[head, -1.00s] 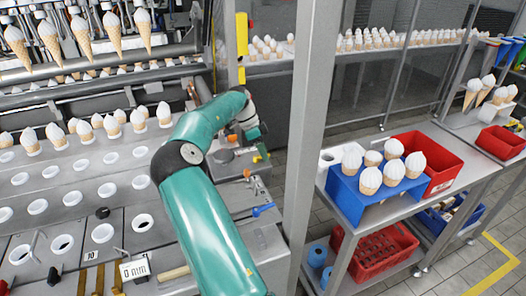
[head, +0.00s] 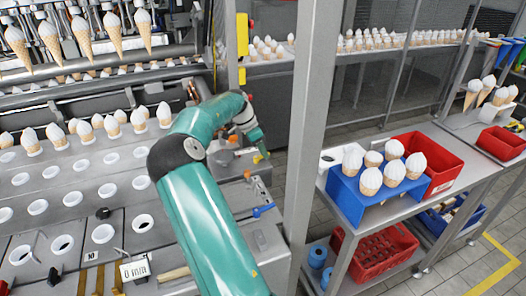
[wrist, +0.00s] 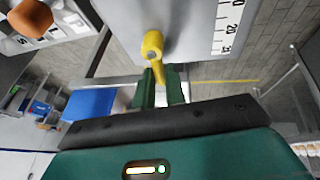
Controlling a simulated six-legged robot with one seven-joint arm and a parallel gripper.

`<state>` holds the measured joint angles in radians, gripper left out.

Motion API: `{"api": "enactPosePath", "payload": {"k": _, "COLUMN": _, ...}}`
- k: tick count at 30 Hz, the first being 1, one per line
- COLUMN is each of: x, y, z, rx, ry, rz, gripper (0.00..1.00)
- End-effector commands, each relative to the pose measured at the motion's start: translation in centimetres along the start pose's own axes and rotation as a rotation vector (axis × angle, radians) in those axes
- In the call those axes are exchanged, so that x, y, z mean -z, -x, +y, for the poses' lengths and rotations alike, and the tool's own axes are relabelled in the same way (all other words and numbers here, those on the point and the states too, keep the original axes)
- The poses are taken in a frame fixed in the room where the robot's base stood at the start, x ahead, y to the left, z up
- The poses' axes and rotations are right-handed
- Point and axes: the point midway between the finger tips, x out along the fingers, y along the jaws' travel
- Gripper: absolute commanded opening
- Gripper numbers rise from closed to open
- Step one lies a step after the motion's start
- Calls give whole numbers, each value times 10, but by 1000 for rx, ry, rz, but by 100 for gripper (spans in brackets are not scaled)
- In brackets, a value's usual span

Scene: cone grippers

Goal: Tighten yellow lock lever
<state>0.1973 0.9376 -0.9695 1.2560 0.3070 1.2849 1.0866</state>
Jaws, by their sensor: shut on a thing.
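The yellow lock lever (wrist: 152,42) is on the edge of a grey metal plate (wrist: 190,28) with a printed scale, at the top middle of the wrist view. Its round hub is at the plate, and its handle points down toward my gripper (wrist: 160,72). My gripper's two green fingers stand on either side of the handle and are shut on it. In the head view my teal arm reaches over the machine's right end; I cannot make out the lever or the fingertips there.
An orange knob (wrist: 30,18) shows at the top left of the wrist view. In the head view a grey post (head: 310,120) stands right of my arm. Beyond it, a shelf holds a blue cone holder (head: 345,195) and a red bin (head: 445,165).

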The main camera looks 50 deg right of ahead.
Motion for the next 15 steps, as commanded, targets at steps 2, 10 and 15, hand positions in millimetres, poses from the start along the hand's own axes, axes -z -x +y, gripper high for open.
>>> {"api": "enactPosePath", "payload": {"k": 2, "x": 0, "y": 1, "z": 0, "rx": 1, "ry": -1, "rz": 1, "gripper": 0}}
{"api": "enactPosePath", "payload": {"k": 10, "x": 0, "y": 1, "z": 0, "rx": 0, "ry": -2, "rz": 0, "gripper": 34}}
{"api": "enactPosePath", "payload": {"k": 15, "x": 0, "y": 0, "z": 0, "rx": -1, "ry": -3, "rz": 0, "gripper": 34}}
